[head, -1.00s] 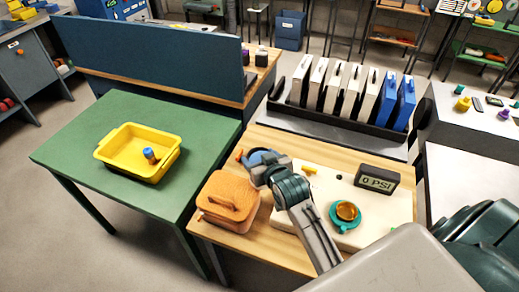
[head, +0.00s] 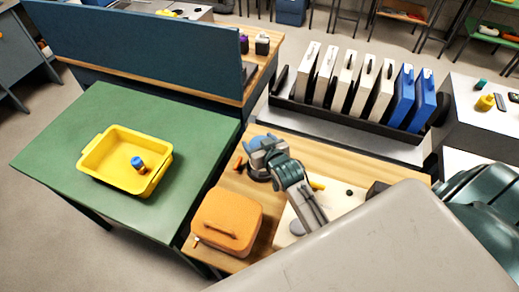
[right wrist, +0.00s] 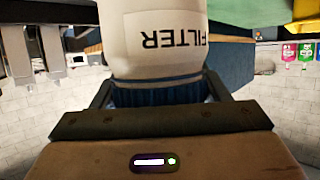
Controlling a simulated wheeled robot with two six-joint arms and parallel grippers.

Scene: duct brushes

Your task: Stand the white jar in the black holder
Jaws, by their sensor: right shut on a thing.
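The white jar (right wrist: 162,38) fills the upper middle of the right wrist view, with the word FILTER upside down on it. Its ribbed blue cap (right wrist: 165,92) sits between the fingers of my right gripper (right wrist: 160,95), which is shut on it. In the head view my right gripper (head: 264,154) is over the wooden table, with a round blue patch at its tip that looks like the cap. The white body is hidden there. I cannot make out a black jar holder for certain in either view. My left gripper is not in view.
An orange bag (head: 228,220) sits left of my right arm on the wooden table (head: 320,154). A black rack (head: 350,125) holds white and blue cases behind. A yellow bin (head: 97,163) with a small blue-capped jar (head: 138,164) stands on the green table (head: 65,130).

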